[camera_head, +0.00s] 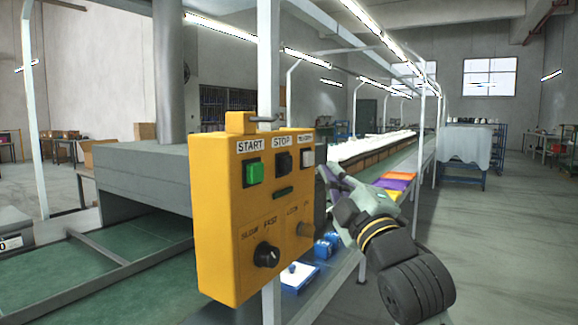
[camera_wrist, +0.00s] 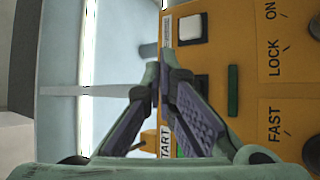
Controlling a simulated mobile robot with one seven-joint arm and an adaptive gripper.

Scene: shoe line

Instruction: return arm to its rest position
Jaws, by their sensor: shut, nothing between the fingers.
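My gripper (camera_head: 322,172) is at the right side of a yellow control box (camera_head: 222,220) in the head view, beside its upper right edge. In the wrist view the two fingers of my gripper (camera_wrist: 160,72) come together at their tips, shut with nothing between them. The control box (camera_wrist: 245,60) fills the right half of that view, close behind the fingers. The right finger covers part of the buttons. I cannot tell whether the fingertips touch the box. My arm reaches in from the lower right.
The box carries a green button (camera_head: 254,171), a black button (camera_head: 283,161), a white button (camera_head: 307,158) and a black knob (camera_head: 266,255). A white post (camera_head: 268,60) stands behind it. Blue items (camera_head: 326,245) lie below my gripper. The floor (camera_head: 510,240) at right is clear.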

